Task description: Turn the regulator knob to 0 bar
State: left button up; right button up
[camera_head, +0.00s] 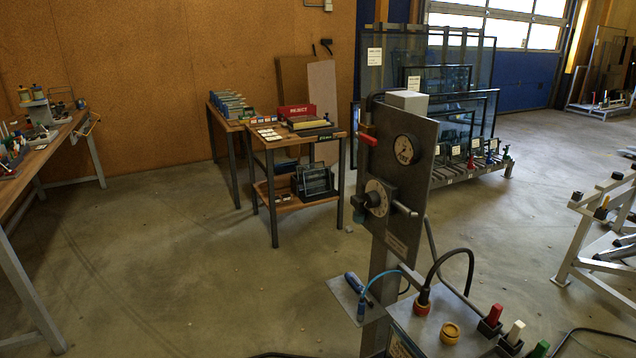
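The regulator knob (374,199) is a dark knob in front of a pale round dial (378,196) on the grey upright panel (417,178), right of the picture's middle. A round pressure gauge (406,149) with a pale face and dark rim sits above it on the same panel. The scale markings and needle are too small to read. A red-handled lever (368,140) sticks out at the panel's upper left. Neither of my grippers shows in the head view.
Below the panel a grey console (440,318) carries a yellow button, a cable plug and coloured handles. A blue-handled tool (356,284) is beside the post. Workbenches (44,150) stand at the left, and a glass rack (470,120) is behind. The floor left of the panel is clear.

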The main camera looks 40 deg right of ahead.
aim_at(372, 199)
jog(key=i, duration=2.3)
jog(key=i+z, duration=0.3)
jog(key=z, duration=0.15)
jog(key=i+j+z, duration=0.2)
jog(key=z, duration=0.25)
jog(key=i+j+z, duration=0.3)
jog(key=z, duration=0.15)
jog(key=i, duration=0.1)
